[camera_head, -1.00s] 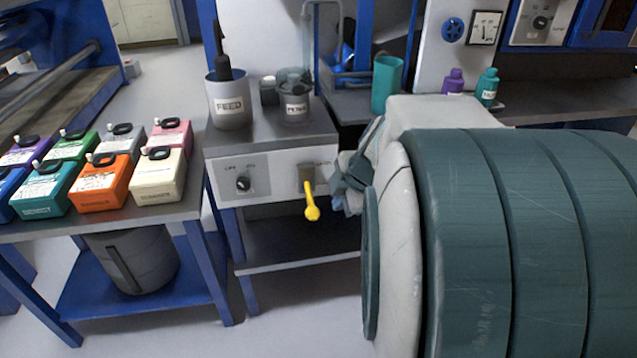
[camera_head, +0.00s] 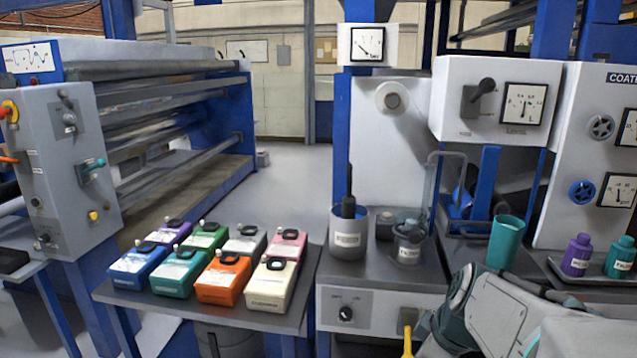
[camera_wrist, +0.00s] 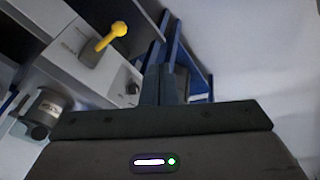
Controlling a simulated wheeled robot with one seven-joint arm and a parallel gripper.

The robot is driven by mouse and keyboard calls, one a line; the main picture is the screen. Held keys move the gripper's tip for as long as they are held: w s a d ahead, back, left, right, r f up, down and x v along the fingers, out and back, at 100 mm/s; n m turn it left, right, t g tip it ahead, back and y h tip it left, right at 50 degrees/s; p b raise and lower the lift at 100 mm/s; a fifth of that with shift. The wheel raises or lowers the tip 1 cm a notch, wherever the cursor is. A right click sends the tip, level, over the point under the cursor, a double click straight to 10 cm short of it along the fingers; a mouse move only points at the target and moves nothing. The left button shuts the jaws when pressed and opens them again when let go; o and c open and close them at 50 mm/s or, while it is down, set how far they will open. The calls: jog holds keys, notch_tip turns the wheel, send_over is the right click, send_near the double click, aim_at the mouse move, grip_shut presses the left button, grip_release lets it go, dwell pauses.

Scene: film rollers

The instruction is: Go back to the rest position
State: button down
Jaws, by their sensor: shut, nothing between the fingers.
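My gripper (camera_wrist: 164,84) shows in the wrist view with its two dark fingers together and nothing between them. In the head view my teal and grey arm fills the lower right corner, and the gripper's tips cannot be made out there. A yellow lever (camera_wrist: 112,36) stands out from the grey control box (camera_wrist: 75,65) to the upper left of the fingers in the wrist view, apart from them. In the head view only the top of the yellow lever (camera_head: 407,343) shows at the lower edge, left of my arm.
Several coloured containers, including a cream one (camera_head: 270,287), sit on a low table at left. A grey pot (camera_head: 348,238), a labelled cup (camera_head: 409,248) and a teal cup (camera_head: 505,243) stand on the counter. Purple (camera_head: 577,257) and teal (camera_head: 619,258) bottles stand at right. Clear floor lies behind.

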jog(key=s+a+r+m+p, duration=0.1)
jog(key=s+r+m+p, duration=0.3)
jog(key=r+m+p, duration=0.1)
jog(key=s+a+r+m+g+h+p, duration=0.1)
jog(key=s+a+r+m+p, duration=0.1)
jog(key=s+r+m+p, duration=0.2)
jog(key=shift+a+r+m+p, duration=0.3)
jog(key=shift+r+m+p, duration=0.4)
jog(key=shift+r+p, duration=1.25)
